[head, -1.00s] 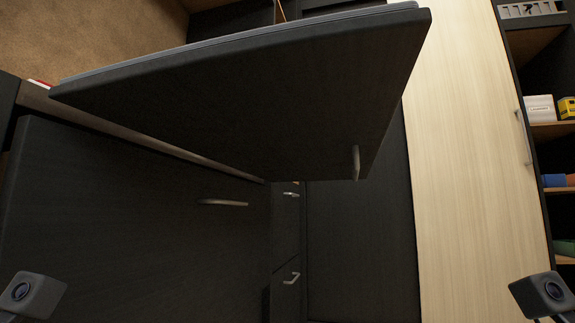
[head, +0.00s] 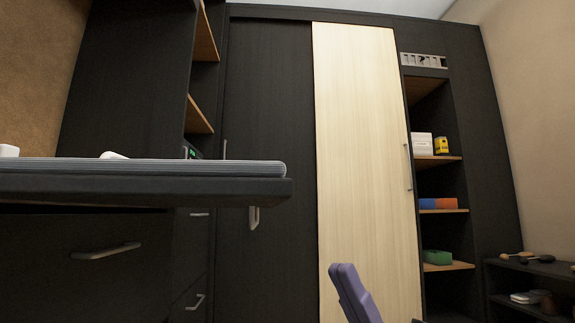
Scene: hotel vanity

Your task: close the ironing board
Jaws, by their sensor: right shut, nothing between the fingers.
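The ironing board (head: 140,187) juts in from the left edge in the head view. I see it nearly edge-on. It lies about level, with a grey ribbed top layer over a dark panel. A small pale handle (head: 254,217) hangs below its right end. My right gripper (head: 346,280) seems to be the purple-grey part rising from the bottom edge, tilted to the left. It is shut and empty, below and right of the board's end, and apart from it in the picture. Its lower part is cut off. My left gripper is out of view.
Dark drawers with bar handles (head: 106,251) lie below the board. White objects (head: 113,155) show above its top edge. Behind stand a dark panel and a pale wooden door (head: 364,150). An open shelf (head: 440,160) and a low dark rack (head: 530,265) stand right.

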